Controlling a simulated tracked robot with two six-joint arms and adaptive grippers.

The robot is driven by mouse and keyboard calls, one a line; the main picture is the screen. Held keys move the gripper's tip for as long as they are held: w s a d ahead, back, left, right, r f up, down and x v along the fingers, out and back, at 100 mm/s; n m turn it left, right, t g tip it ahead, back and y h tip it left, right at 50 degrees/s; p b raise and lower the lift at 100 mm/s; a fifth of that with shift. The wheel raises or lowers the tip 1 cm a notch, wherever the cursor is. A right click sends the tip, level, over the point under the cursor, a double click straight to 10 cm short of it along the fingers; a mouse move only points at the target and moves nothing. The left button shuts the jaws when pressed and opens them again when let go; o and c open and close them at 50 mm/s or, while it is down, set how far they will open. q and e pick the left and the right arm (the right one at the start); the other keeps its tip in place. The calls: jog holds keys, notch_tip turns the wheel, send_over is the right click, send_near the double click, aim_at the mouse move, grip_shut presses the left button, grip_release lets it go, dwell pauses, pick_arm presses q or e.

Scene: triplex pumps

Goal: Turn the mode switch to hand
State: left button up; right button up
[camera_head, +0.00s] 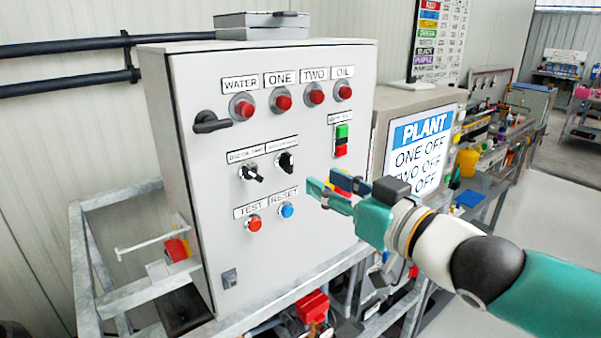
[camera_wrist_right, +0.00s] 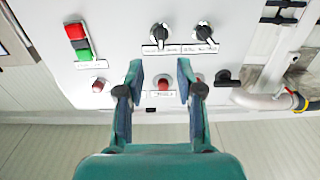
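The grey control cabinet has two black rotary switches side by side: a left one (camera_head: 252,173) and a right one (camera_head: 286,162). Their labels are too small to read, so I cannot tell which is the mode switch. The left knob slants down to the right; the right knob looks nearly upright. In the wrist view, which looks upside down, the left switch (camera_wrist_right: 205,34) is on the right and the right switch (camera_wrist_right: 160,35) beside it. My right gripper (camera_head: 328,192) is open and empty, right of the switches in the head view. It also shows in the wrist view (camera_wrist_right: 157,72). My left gripper is not in view.
Several red lamps (camera_head: 283,102) line the cabinet's top. A black handle (camera_head: 210,122) is at its left. Green and red buttons (camera_head: 341,140) are above my gripper.

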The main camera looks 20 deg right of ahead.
aim_at(292, 163)
jog(key=b+x, duration=0.1)
jog(key=x, duration=0.8)
jog(key=shift+w, duration=0.25)
